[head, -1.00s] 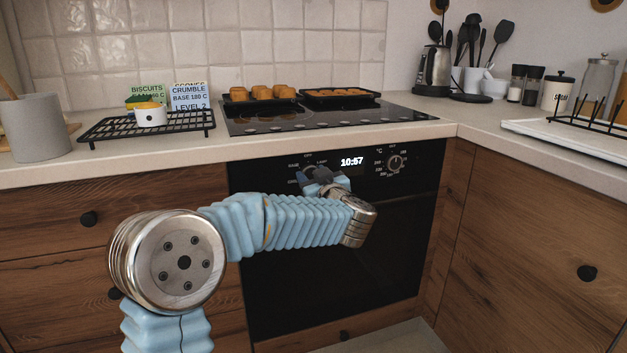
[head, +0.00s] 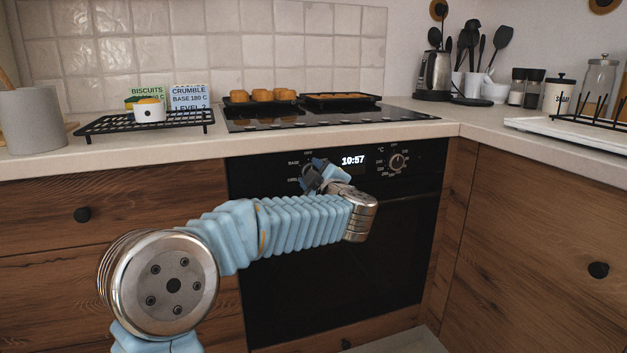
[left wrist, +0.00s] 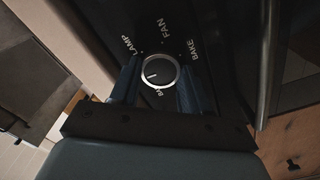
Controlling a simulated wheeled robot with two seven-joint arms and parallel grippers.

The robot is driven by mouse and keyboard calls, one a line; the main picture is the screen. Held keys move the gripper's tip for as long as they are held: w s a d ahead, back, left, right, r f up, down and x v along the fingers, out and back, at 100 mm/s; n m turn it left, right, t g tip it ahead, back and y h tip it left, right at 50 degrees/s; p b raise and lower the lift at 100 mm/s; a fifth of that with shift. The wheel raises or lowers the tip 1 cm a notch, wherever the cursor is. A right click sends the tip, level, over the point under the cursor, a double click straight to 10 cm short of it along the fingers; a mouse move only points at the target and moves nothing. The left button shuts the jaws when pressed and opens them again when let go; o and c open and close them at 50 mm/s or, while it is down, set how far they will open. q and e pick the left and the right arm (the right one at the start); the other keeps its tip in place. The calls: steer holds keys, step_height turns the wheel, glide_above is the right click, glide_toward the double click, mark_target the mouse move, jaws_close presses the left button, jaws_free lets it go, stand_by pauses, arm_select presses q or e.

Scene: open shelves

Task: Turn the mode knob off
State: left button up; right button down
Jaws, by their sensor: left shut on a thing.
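The mode knob (left wrist: 158,72) is a round dark knob with a pale ring on the black oven panel (left wrist: 215,60). In the left wrist view a short white mark on it points left, below the LAMP label; FAN is above and BAKE to the upper right. A label below it is partly covered. My left gripper (left wrist: 158,88) has its blue fingers on either side of the knob and is shut on it. In the head view my left gripper (head: 316,174) hides most of the knob, left of the clock display (head: 353,160). My right gripper is out of view.
A second knob (head: 397,162) is right of the clock. The oven door handle (head: 400,196) runs below the panel.

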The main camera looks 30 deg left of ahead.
arm_select(q)
steer(key=shift+n, duration=0.3)
steer(key=o, duration=1.1)
steer(key=shift+c, duration=0.2)
steer(key=v, duration=1.4)
steer(key=shift+a, duration=0.1)
